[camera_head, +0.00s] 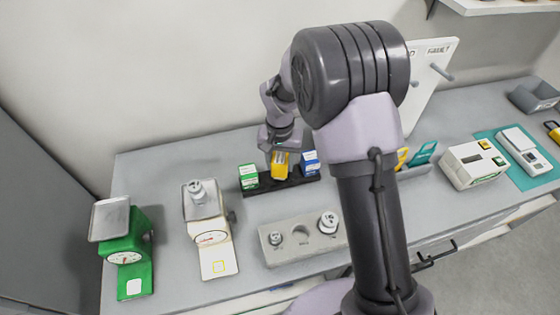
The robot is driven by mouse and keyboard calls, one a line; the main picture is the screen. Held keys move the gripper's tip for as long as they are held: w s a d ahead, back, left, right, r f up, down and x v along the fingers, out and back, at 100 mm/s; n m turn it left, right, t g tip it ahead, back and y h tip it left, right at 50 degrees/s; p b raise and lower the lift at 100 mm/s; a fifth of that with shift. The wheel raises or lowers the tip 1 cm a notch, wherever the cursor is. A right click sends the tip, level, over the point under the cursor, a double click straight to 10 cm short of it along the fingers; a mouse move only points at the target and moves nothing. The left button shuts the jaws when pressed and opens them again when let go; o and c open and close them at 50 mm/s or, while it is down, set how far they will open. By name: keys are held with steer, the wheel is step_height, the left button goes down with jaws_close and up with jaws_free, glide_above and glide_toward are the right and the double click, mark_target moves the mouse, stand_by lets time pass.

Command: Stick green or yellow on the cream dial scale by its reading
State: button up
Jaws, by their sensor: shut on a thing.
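The cream dial scale (222,251) stands left of centre, with a metal weight (198,191) on its grey pan (213,207). Its dial (211,237) faces front, but the reading is too small to tell. A black rack (270,187) behind holds a green block (248,177) at left and a blue-and-white block (310,163) at right. My gripper (280,153) points down, shut on the yellow block (279,170) between them. I cannot tell whether the yellow block is clear of the rack.
A green dial scale (127,247) stands at far left. A grey holder (286,252) with two weights and an empty hollow lies in front of the rack. My arm crosses the middle. At right are a cream box (463,172) and a small scale (522,148) on a teal mat.

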steer(key=shift+f+b, duration=0.3)
steer(key=shift+f, duration=0.15)
steer(key=o, duration=1.3)
steer(key=shift+r, duration=0.1)
